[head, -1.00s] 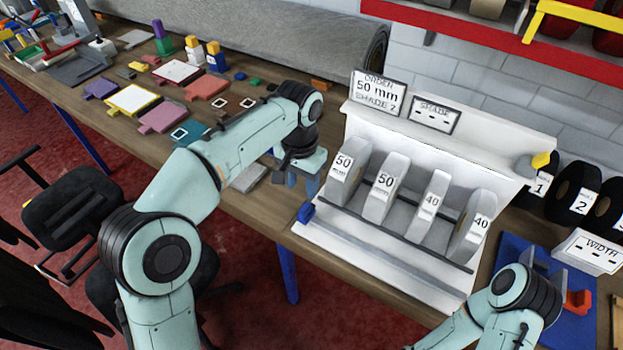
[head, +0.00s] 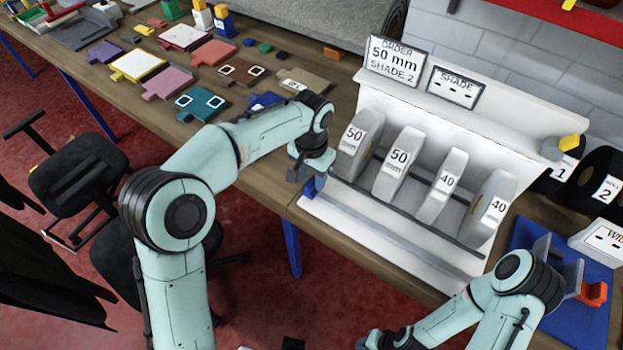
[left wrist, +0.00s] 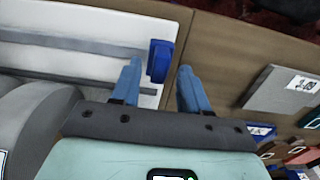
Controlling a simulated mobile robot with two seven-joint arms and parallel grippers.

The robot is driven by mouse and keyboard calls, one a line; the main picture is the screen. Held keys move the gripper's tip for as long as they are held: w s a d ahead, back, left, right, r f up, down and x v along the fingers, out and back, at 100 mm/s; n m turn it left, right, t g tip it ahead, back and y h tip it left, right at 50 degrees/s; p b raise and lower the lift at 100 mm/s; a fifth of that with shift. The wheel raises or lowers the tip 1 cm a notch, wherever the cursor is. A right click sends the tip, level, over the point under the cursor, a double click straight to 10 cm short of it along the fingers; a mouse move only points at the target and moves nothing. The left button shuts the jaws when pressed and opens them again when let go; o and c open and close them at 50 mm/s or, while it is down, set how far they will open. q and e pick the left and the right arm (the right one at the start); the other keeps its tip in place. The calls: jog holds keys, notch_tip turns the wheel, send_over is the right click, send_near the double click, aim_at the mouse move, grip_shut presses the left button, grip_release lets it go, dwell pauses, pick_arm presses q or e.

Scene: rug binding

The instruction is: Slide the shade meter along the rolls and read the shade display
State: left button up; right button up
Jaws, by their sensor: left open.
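The shade meter appears to be the small blue block (head: 313,187) at the left end of the dark rail (head: 400,203) in front of the rolls. My left gripper (head: 304,174) is open just above it. In the left wrist view the blue block (left wrist: 160,61) shows between the two open fingertips (left wrist: 159,69), nearer the left one; contact cannot be told. Several grey rolls stand in the white rack, two labelled 50 (head: 357,145) (head: 395,166) and two labelled 40 (head: 440,190) (head: 490,208). The shade display (head: 455,88) shows only dashes. My right gripper is low in the head view, its jaws unclear.
An order sign (head: 394,62) reads 50 mm, shade 2. A yellow-tipped part (head: 568,142) sits at the rack's right end. Black numbered rolls (head: 602,190) and a blue base (head: 570,315) stand right. Coloured sample pieces (head: 200,103) cover the table's left part.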

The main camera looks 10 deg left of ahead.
pick_arm(q)
jog(key=shift+f, duration=0.55)
pick_arm(e)
jog(key=shift+f, duration=0.1)
pick_arm(q)
grip_shut()
jog(key=shift+s+d, duration=0.3)
jog(key=shift+d, duration=0.5)
jog(key=shift+s+d, duration=0.25)
jog(key=shift+d, duration=0.6)
jog(key=shift+s+d, duration=0.3)
jog(key=shift+d, duration=0.5)
pick_arm(e)
jog(key=shift+w+r, duration=0.1)
jog(key=shift+r, duration=0.1)
pick_arm(q)
jog(key=shift+a, duration=0.1)
grip_release()
notch_tip(320, 180, up, 14)
jog(key=p, duration=0.2)
jog(key=shift+f+p, duration=0.25)
jog(key=shift+p, duration=0.05)
pick_arm(e)
jog(key=w+r, duration=0.2)
jog(key=r, duration=0.1)
jog(key=shift+w, duration=0.2)
